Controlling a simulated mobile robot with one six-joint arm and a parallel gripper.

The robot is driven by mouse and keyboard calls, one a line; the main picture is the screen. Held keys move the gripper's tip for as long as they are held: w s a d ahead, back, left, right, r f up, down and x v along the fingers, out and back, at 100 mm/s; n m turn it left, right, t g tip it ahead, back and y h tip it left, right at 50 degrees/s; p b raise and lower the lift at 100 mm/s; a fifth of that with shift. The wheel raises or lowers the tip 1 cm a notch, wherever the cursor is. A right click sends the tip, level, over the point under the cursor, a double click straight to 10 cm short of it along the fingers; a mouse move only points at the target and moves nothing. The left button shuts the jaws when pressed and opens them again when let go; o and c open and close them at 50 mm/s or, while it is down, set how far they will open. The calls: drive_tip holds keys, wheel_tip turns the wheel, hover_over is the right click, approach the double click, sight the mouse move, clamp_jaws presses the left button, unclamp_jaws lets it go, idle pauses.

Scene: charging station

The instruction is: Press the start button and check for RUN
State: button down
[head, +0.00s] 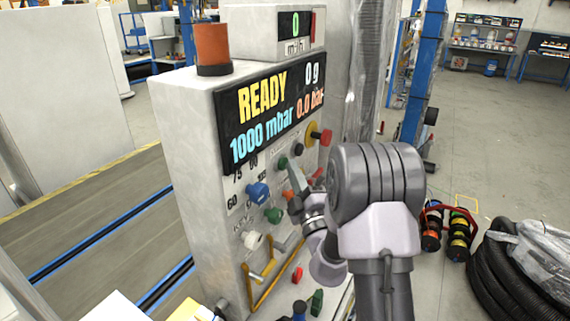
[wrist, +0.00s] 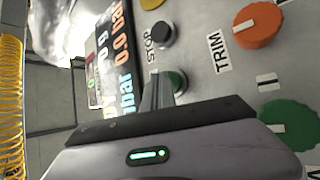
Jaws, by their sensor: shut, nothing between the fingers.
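The control panel (head: 185,150) carries a dark display (head: 270,110) reading READY, 0 g, 1000 mbar and 0.0 bar. A green push button (head: 283,163) sits below the display, and it also shows in the wrist view (wrist: 178,80). A black button (wrist: 162,34) beside it is labelled STOP. My gripper (head: 293,170) is shut and empty at the panel face. In the wrist view its fingertips (wrist: 160,76) are right beside the green button and partly cover it. I cannot tell whether they touch it. The green button's label is not visible.
An orange TRIM knob (wrist: 258,25) and a larger green knob (wrist: 290,122) are near my gripper. A blue knob (head: 258,194) and a red knob with a yellow base (head: 318,135) also stick out. An orange beacon (head: 212,48) stands on top. Black hoses (head: 510,280) lie on the right floor.

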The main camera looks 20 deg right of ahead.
drive_tip(key=shift+w+a, duration=0.15)
drive_tip(key=shift+w, duration=0.05)
drive_tip(key=shift+s, duration=0.1)
idle(0.4)
drive_tip(key=shift+s+d, duration=0.5)
drive_tip(key=shift+s, duration=0.1)
drive_tip(key=s+d, duration=0.1)
drive_tip(key=s, duration=0.1)
drive_tip(key=s+d+b, duration=0.1)
drive_tip(key=s+d, duration=0.1)
idle(0.4)
idle(0.6)
